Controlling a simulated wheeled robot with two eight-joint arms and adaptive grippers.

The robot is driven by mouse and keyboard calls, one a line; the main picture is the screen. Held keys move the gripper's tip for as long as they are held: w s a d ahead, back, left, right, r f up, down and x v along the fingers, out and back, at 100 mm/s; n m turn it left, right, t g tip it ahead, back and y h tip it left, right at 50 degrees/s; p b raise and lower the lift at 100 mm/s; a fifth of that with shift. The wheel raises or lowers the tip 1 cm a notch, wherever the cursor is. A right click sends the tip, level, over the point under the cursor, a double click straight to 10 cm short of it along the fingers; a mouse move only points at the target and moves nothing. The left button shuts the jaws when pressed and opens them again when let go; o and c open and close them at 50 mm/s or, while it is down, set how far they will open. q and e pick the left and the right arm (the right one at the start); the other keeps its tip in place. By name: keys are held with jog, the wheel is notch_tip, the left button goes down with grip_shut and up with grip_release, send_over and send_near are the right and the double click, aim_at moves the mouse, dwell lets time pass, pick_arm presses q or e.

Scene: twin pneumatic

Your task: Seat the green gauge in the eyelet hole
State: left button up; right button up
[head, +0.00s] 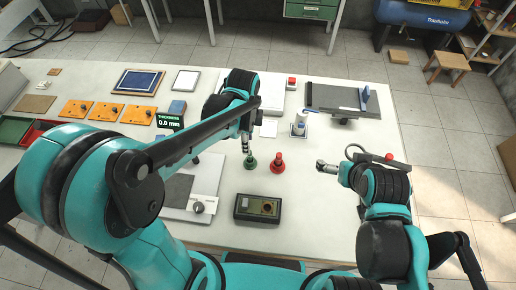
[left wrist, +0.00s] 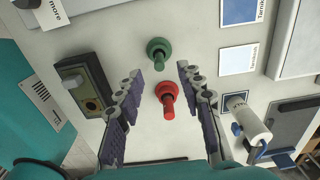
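The green gauge (head: 250,163) stands upright on the white table, beside the red gauge (head: 277,164). In the left wrist view the green gauge (left wrist: 159,50) is just beyond the fingertips and the red gauge (left wrist: 167,98) lies between the fingers. My left gripper (head: 246,143) is above the green gauge, pointing down; its two fingers (left wrist: 158,75) are spread and empty. A dark box (head: 241,207) with an olive panel and a small round hole sits in front of the gauges; it also shows in the left wrist view (left wrist: 73,78). My right gripper (head: 324,166) is right of the red gauge; its fingers are unclear.
A pale plate with a grey pad and knob (head: 198,207) lies left of the box. A white-and-blue cylinder (head: 300,124) stands behind the gauges. Orange plates (head: 106,111) and a display reading 0.0 mm (head: 170,121) are at left.

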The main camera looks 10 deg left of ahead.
aim_at(250, 158)
pick_arm(q)
jog(key=shift+d+f, duration=0.15)
jog(key=shift+f, duration=0.15)
notch_tip(250, 158, down, 7)
jog(key=shift+d+f+b, duration=0.15)
jog(key=shift+f+b, duration=0.05)
jog(key=shift+b, duration=1.05)
jog(key=shift+s, duration=0.1)
grip_shut()
